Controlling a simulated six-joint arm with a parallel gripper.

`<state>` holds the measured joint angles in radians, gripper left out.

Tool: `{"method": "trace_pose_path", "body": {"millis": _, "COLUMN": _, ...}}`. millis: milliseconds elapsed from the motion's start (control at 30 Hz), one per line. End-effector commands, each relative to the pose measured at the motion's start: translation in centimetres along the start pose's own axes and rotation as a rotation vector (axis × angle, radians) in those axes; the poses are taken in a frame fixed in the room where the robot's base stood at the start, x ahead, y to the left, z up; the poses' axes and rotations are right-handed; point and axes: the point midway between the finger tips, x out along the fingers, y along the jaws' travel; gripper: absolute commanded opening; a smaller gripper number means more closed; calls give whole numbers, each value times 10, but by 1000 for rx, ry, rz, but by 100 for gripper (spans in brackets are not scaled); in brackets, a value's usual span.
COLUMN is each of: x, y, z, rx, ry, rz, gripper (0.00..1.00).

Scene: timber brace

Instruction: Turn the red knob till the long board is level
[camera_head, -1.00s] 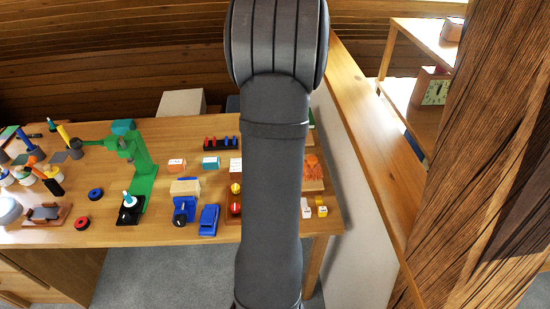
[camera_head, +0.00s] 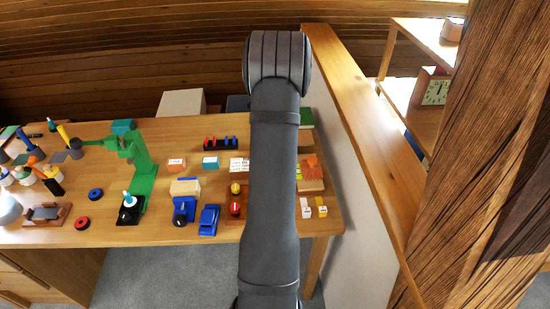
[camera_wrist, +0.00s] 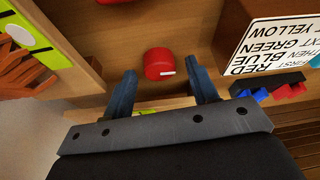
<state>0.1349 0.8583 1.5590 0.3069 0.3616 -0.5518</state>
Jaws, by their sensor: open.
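A round red knob (camera_wrist: 159,63) with a small white mark shows in the wrist view. It is between the two fingers of my gripper (camera_wrist: 162,76), which is open. I see gaps on both sides of the knob; whether the fingers are level with it in height I cannot tell. In the head view my arm hides the gripper and the place around it. I cannot make out for certain which piece is the long board, or its tilt.
A printed sign (camera_wrist: 278,48) stands close right of the knob, with red and blue pegs (camera_wrist: 270,92) below it. A wooden panel with yellow-green patches (camera_wrist: 35,42) is at the left. A green stand (camera_head: 143,165) and blue pieces (camera_head: 208,220) are on the table left of my arm.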

Motion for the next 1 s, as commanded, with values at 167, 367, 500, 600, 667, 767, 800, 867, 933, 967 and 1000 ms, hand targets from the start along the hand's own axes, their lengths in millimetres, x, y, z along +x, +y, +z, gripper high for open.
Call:
{"method": "trace_pose_path", "body": {"millis": 167, "x": 3, "y": 0, "z": 0, "rx": 0, "ry": 1, "rz": 0, "gripper": 53}}
{"method": "trace_pose_path", "body": {"millis": 367, "x": 3, "y": 0, "z": 0, "rx": 0, "ry": 1, "rz": 0, "gripper": 46}}
{"method": "trace_pose_path", "body": {"millis": 500, "x": 3, "y": 0, "z": 0, "rx": 0, "ry": 1, "rz": 0, "gripper": 18}}
{"method": "trace_pose_path", "body": {"millis": 600, "x": 2, "y": 0, "z": 0, "rx": 0, "ry": 1, "rz": 0, "gripper": 9}}
{"method": "trace_pose_path", "body": {"millis": 667, "x": 2, "y": 0, "z": 0, "rx": 1, "ry": 1, "rz": 1, "gripper": 9}}
{"method": "trace_pose_path", "body": {"millis": 767, "x": 2, "y": 0, "z": 0, "rx": 16, "ry": 0, "rz": 7, "gripper": 9}}
{"method": "trace_pose_path", "body": {"millis": 800, "x": 2, "y": 0, "z": 0, "rx": 27, "ry": -1, "rz": 12, "gripper": 9}}
{"method": "trace_pose_path", "body": {"millis": 867, "x": 3, "y": -1, "z": 0, "rx": 47, "ry": -2, "rz": 21, "gripper": 9}}
{"method": "trace_pose_path", "body": {"millis": 933, "x": 3, "y": -1, "z": 0, "rx": 76, "ry": -2, "rz": 34, "gripper": 9}}
{"method": "trace_pose_path", "body": {"millis": 967, "x": 3, "y": -1, "z": 0, "rx": 90, "ry": -2, "rz": 38, "gripper": 9}}
{"method": "trace_pose_path", "body": {"millis": 1000, "x": 3, "y": -1, "z": 0, "rx": 107, "ry": -2, "rz": 45, "gripper": 9}}
